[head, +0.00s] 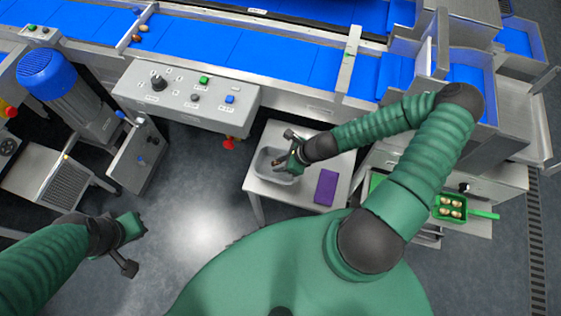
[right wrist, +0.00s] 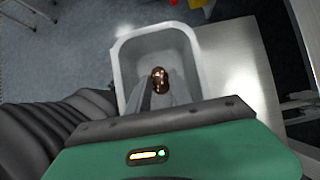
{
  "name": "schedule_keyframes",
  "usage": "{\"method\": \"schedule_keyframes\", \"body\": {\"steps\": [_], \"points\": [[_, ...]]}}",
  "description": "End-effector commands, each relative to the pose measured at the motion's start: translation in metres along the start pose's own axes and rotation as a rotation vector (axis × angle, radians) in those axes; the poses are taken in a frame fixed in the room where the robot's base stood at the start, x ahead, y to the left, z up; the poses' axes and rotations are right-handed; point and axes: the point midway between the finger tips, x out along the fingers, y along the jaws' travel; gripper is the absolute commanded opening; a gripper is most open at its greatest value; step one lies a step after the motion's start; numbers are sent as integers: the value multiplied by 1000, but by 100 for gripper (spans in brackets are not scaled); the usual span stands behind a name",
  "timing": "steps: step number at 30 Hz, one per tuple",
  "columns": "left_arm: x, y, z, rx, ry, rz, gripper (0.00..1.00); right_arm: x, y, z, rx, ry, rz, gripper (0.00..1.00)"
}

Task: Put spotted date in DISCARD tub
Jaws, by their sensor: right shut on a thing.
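A grey tub (head: 262,166) stands on a small steel table below the control panel. It fills the middle of the right wrist view (right wrist: 126,55); no label on it is readable. My right gripper (head: 278,163) is over the tub and shut on the spotted date (right wrist: 160,78), a dark brown date with pale spots at the fingertips. The date is above the tub's opening; its exact height cannot be told. My left gripper (head: 131,245) is at lower left, away from the tub, with its jaws not clearly shown.
A purple cloth or pad (head: 326,187) lies on the table right of the tub. A green tray (head: 450,207) with several dates is at the far right. A blue conveyor (head: 230,48) with two dates runs behind. The control panel (head: 185,95) overhangs near the table.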

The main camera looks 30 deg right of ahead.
Motion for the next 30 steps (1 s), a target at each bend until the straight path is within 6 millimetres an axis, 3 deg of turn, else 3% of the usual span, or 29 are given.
{"method": "schedule_keyframes", "body": {"steps": [30], "points": [[11,0,3,0,0,0,0,14,0,-9,1,0,1,12]]}}
